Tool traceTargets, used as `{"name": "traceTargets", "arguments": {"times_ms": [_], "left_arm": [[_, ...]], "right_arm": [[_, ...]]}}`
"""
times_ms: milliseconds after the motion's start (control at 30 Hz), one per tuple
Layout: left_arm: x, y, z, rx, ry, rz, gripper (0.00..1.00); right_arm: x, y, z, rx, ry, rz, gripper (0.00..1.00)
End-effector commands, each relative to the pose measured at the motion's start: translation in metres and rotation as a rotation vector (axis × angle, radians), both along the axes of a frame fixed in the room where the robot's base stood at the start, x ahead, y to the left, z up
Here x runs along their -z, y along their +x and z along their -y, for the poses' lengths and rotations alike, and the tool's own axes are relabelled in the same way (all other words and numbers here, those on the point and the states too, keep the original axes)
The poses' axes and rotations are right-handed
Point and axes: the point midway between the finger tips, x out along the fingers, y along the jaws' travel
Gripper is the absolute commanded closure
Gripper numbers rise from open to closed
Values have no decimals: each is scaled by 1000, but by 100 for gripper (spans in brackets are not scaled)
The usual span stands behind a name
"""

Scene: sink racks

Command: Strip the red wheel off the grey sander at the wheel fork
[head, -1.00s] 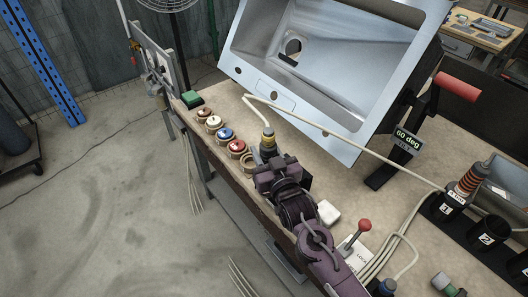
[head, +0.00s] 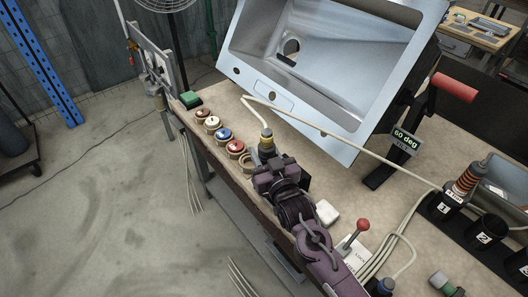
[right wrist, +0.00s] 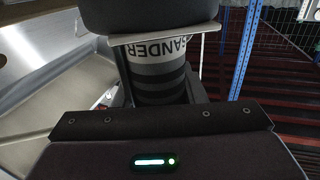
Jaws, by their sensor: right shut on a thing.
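My right gripper (head: 272,172) is shut on the grey sander (head: 266,146) above the front edge of the bench. The sander has a yellow band and a pale hose at its top. In the right wrist view the sander's grey body (right wrist: 158,75) shows the word SANDER and dark ribs between the jaws. Its lower end is hidden, so I cannot tell what wheel is on it. A red-topped disc (head: 236,146) sits in a round holder just left of the gripper. A grey upright frame (head: 153,62), perhaps the wheel fork, stands at the bench's far left end. My left gripper is out of view.
Brown, white and blue discs (head: 224,134) sit in holders along the front edge, with a green block (head: 190,100) beyond them. A tilted steel sink (head: 335,60) stands behind. The hose (head: 345,144) crosses the bench to numbered black holders (head: 443,208). A red-knobbed lever (head: 362,226) stands at the lower right.

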Motion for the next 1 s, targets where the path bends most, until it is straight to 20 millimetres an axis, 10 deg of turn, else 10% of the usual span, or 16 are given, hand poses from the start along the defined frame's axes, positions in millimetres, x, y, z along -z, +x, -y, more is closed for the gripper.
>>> {"name": "traceTargets", "arguments": {"times_ms": [1000], "left_arm": [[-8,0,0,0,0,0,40]], "right_arm": [[-4,5,5,0,2,8,99]]}}
